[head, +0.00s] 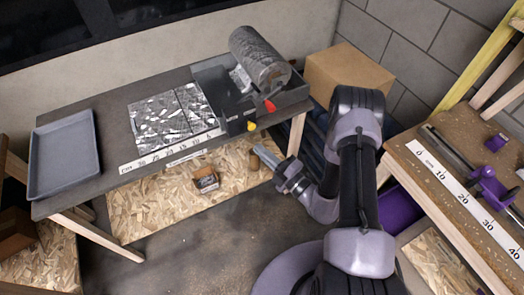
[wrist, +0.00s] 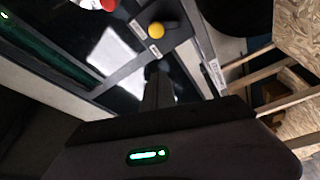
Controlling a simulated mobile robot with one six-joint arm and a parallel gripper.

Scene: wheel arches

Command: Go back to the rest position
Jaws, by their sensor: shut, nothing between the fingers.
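My gripper (head: 278,166) is in front of the bench's right end in the head view, low and pointing left and slightly up. It is shut with nothing in it, apart from any object. In the wrist view its dark fingers (wrist: 157,88) show at the middle, close together. The arm is bent, with its elbow high and the forearm hanging down.
A workbench (head: 100,135) carries a grey tray (head: 64,154), patterned sheets (head: 172,118) and a machine with a roller (head: 258,60), a red knob (head: 270,105) and a yellow knob (head: 251,126). A cardboard box (head: 348,72) stands behind. A second bench (head: 455,146) is right. Floor left is open.

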